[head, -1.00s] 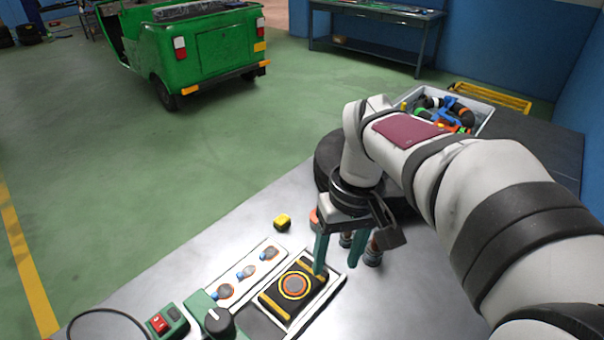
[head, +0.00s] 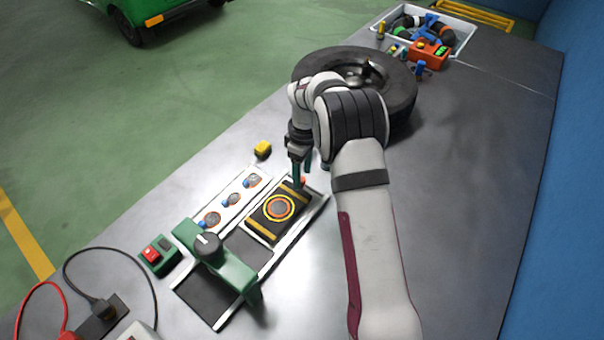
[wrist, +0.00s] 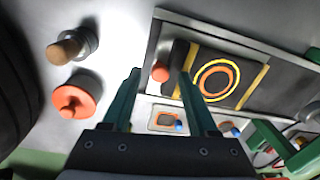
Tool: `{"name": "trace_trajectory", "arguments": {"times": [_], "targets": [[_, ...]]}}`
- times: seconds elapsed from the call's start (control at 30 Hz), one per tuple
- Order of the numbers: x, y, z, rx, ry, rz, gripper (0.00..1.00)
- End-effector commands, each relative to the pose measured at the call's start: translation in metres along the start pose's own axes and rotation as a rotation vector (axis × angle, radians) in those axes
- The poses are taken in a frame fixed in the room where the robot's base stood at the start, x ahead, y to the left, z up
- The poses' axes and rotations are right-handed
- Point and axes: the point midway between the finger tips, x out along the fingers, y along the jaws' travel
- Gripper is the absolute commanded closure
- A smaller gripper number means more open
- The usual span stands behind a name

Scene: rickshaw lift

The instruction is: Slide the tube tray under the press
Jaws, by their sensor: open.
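The tube tray (head: 262,228) is a dark block with yellow end strips and an orange-ringed disc on top. It sits in a pale-edged track, apart from the press (head: 232,272), a green bridge with a black knob over the track's near end. The tray also shows in the wrist view (wrist: 240,78), with a round orange knob (wrist: 160,71) at its end. My gripper (head: 299,172) is open at the tray's far end. In the wrist view my gripper (wrist: 161,78) has its fingers on either side of the orange knob; contact cannot be told.
A panel with several discs (head: 232,199) lies along the track's left. A tyre (head: 398,90) lies beyond my arm. The track under the press is clear.

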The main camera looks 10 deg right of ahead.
Motion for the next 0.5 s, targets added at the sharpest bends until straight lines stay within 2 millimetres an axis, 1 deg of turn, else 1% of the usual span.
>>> {"name": "trace_trajectory", "arguments": {"times": [0.03, 0.13, 0.4, 0.43, 0.5], "targets": [[0.0053, -0.0003, 0.0001, -0.001, -0.001, -0.001, 0.41], [0.0112, -0.0002, 0.0001, -0.001, 0.000, 0.000, 0.41], [0.0132, 0.0000, 0.0000, -0.001, 0.000, 0.001, 0.41], [0.0131, 0.0000, 0.0000, -0.001, 0.000, 0.001, 0.42], [0.0131, 0.0000, 0.0000, 0.000, 0.000, 0.001, 0.55]]}}
